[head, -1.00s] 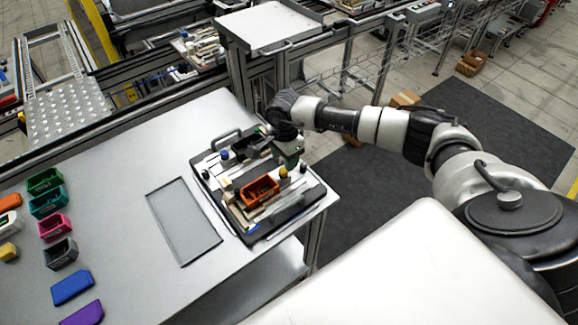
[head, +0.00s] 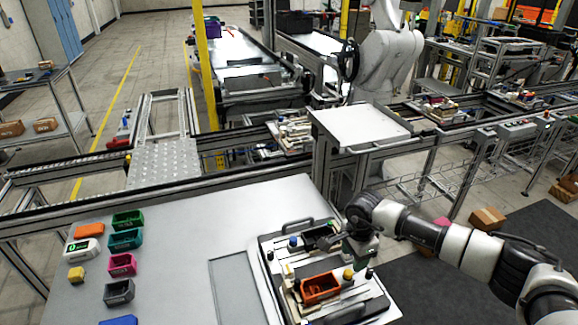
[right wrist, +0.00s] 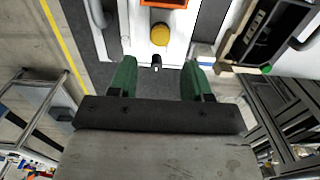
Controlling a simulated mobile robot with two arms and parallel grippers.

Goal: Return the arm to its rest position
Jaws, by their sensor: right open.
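My right gripper (head: 364,254) hangs over the right side of a pallet fixture (head: 268,290) on the grey table. In the right wrist view its two green fingers stand apart with nothing between them (right wrist: 160,80). The fixture carries an orange bin (head: 320,289), a black bin (head: 318,240), a yellow knob (head: 348,274) and a blue knob (head: 293,242). The yellow knob (right wrist: 160,35) and part of the orange bin (right wrist: 164,3) lie beyond the fingertips in the right wrist view. My left gripper is out of view.
Green (head: 128,219), teal (head: 125,240), pink (head: 122,265) and grey (head: 118,292) bins stand at the table's left. An empty grey rectangle (head: 238,290) lies beside the fixture. A white-topped stand (head: 362,126) and conveyor rails are behind. Cardboard boxes (head: 488,219) lie on the floor at right.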

